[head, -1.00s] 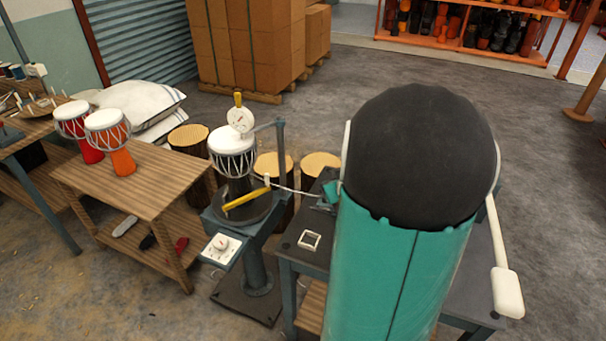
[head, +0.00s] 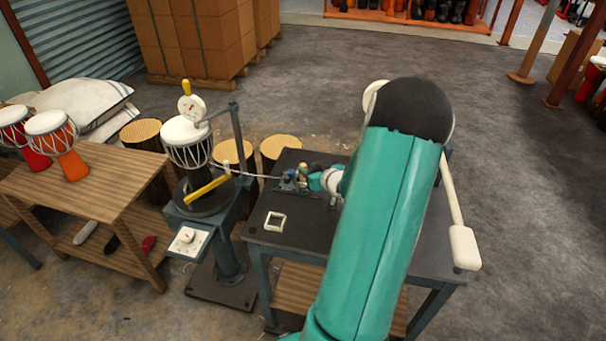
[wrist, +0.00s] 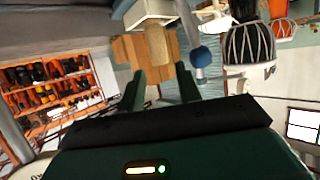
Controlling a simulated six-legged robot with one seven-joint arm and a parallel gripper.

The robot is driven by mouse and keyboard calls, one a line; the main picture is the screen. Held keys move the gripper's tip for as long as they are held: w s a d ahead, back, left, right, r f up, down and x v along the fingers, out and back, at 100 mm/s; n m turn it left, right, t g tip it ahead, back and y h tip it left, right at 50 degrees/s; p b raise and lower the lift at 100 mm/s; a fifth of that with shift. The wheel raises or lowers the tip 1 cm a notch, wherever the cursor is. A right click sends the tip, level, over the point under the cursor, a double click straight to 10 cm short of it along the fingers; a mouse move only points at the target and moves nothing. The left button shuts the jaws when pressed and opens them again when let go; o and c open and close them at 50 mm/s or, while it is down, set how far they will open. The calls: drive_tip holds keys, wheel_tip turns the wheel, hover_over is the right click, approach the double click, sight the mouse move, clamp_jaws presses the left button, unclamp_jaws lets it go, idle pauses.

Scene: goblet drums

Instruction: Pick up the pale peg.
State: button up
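A pale tan, rounded peg shape (wrist: 157,45) shows in the wrist view, beyond and between my fingertips, with a gap to them. I take it to be the pale peg. In the head view a small pale upright piece (head: 303,169) stands near the back of the dark table (head: 262,236), partly crowded by small parts. My gripper (head: 309,182) is just to its right and low over the table, small and partly hidden by my arm. In the wrist view my gripper (wrist: 161,84) has its two green fingers apart, with nothing visible between them.
A blue knob (wrist: 200,57) is right of the peg in the wrist view. A white square frame (head: 275,221) lies on the table's left part. A stand with a drum (head: 186,143) and a thin rod is to the left. Log stumps (head: 281,148) stand behind.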

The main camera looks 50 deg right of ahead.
sight(305, 167)
drive_tip(key=x, duration=0.5)
drive_tip(key=shift+w+f, duration=0.15)
drive_tip(key=c, duration=0.7)
